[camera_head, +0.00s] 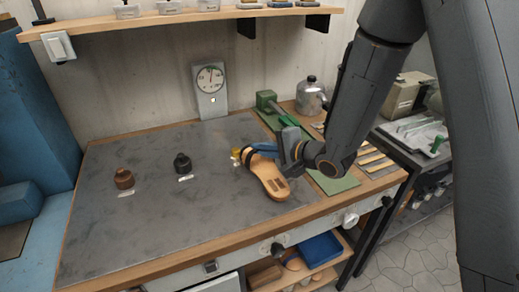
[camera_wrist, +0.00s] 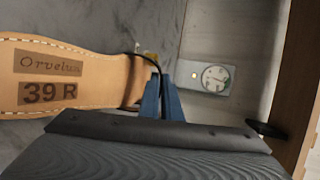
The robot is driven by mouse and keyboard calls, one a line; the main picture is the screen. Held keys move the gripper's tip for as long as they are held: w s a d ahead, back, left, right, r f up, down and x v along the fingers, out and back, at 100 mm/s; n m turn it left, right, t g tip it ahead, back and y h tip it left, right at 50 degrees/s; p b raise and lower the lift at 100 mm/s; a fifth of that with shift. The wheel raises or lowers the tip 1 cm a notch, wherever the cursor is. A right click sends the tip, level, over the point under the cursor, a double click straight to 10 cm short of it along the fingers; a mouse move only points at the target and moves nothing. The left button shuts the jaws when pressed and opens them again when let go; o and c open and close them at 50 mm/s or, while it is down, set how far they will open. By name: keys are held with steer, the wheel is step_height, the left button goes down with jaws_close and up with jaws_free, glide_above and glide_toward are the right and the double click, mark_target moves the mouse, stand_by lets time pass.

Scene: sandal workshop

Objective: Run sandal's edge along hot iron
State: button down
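The tan sandal (camera_head: 272,183) has a dark strap and pale stitching along its edge. It is tilted above the grey bench top, its sole face toward the head camera. In the wrist view the sandal (camera_wrist: 100,75) fills the left side, marked "Orvelua" and "39 R". My gripper (camera_head: 262,150) has blue fingers, which in the wrist view (camera_wrist: 163,85) stand close together at the black strap, shut on the sandal there. A green bench device (camera_head: 266,100) stands behind my gripper; I cannot tell whether it is the hot iron.
The grey bench top (camera_head: 130,220) is mostly clear at left. A brown pot (camera_head: 123,178) and a black pot (camera_head: 182,163) stand there. A yellow item (camera_head: 236,153) is close beside the sandal.

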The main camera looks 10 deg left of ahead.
steer(key=shift+w+f, duration=0.1)
steer(key=shift+w, duration=0.45)
steer(key=shift+w+a, duration=0.1)
steer(key=shift+w, duration=0.2)
steer(key=shift+w, duration=0.1)
steer(key=shift+w+a+p, duration=0.3)
steer(key=shift+w+a, duration=0.05)
steer(key=shift+w, duration=0.5)
stand_by(0.9)
steer(key=shift+w+d+p, duration=0.1)
steer(key=shift+d+p, duration=0.1)
steer(key=shift+p, duration=0.1)
stand_by(0.3)
steer(key=shift+w+f+m+t, duration=0.1)
steer(key=shift+w+m+t, duration=0.1)
steer(key=shift+m+t, duration=0.35)
steer(key=shift+s+a, duration=0.15)
steer(key=shift+a, duration=0.05)
stand_by(0.8)
steer(key=shift+a+h, duration=0.1)
steer(key=shift+h, duration=0.2)
steer(key=shift+w+a, duration=0.4)
steer(key=shift+w, duration=0.3)
